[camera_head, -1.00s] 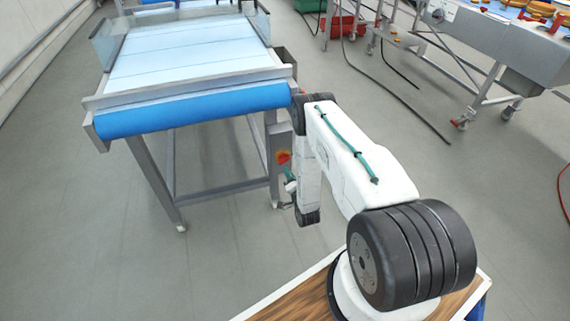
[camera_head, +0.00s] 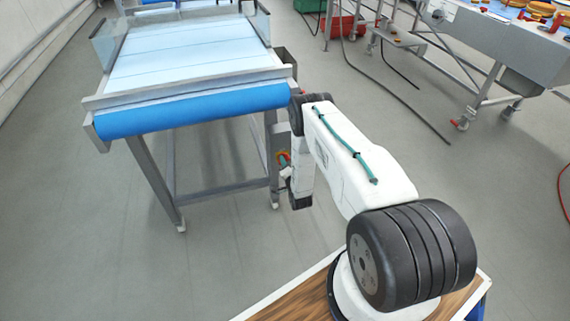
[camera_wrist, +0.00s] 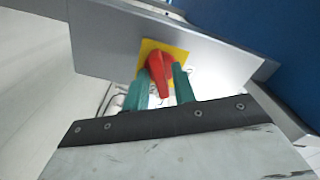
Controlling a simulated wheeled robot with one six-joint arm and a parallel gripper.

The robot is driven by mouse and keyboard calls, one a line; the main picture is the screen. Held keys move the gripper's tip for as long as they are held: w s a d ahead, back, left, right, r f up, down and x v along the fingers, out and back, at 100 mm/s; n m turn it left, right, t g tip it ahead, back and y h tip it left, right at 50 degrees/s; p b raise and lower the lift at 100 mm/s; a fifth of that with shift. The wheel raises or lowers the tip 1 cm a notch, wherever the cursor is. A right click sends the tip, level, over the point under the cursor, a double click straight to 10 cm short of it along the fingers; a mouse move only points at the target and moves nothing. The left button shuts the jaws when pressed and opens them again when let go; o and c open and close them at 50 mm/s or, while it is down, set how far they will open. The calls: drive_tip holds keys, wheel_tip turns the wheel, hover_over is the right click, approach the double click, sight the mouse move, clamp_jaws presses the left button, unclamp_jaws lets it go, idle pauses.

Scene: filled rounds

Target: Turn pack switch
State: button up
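The pack switch is a red rotary handle (camera_wrist: 158,68) on a yellow plate (camera_wrist: 179,60), mounted on a grey metal box (camera_wrist: 108,45). In the head view the switch (camera_head: 281,154) is small and partly covered by my gripper (camera_head: 285,165). In the wrist view my gripper (camera_wrist: 160,82) has its two green fingers apart, one on each side of the red handle's lower end. The fingers look open around it. I cannot tell whether either finger touches the handle.
The switch box hangs by the leg of a conveyor with a blue belt end (camera_head: 190,110). Another steel table (camera_head: 500,45) with food items stands at the right. Cables lie on the grey floor, which is clear at the left and middle.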

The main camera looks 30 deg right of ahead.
clamp_jaws()
drive_tip(key=shift+n, duration=2.8)
drive_tip(key=shift+o, duration=1.5)
unclamp_jaws()
drive_tip(key=v, duration=0.8)
